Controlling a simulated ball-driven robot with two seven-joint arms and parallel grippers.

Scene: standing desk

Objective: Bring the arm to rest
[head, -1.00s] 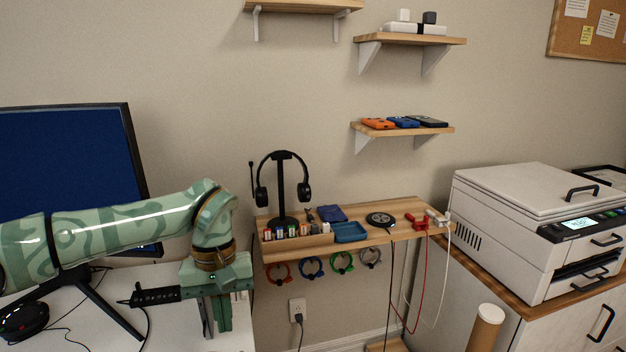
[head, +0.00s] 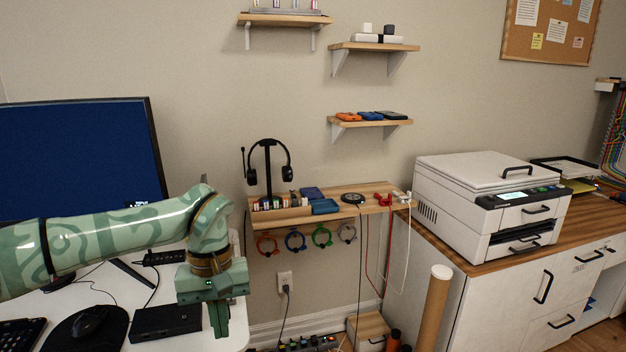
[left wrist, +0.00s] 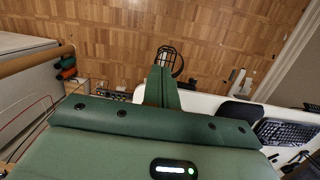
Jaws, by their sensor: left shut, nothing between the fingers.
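My left arm comes in from the left in the head view, over the white desk (head: 90,305). My left gripper (head: 219,325) hangs at its end with the fingers pointing down, near the desk's right edge. In the left wrist view the same gripper (left wrist: 162,85) shows its green fingers together, with nothing between them. Beyond the fingertips are the wood floor and a dark wire-like object (left wrist: 169,60). My right gripper is in neither view.
The desk holds a monitor (head: 75,160), a black box (head: 165,321), a mouse (head: 88,322) and a keyboard (left wrist: 285,133). To the right are a wooden wall shelf (head: 300,214) with a headphone stand (head: 268,170), a printer (head: 490,205) on a cabinet, and a cardboard tube (head: 432,305).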

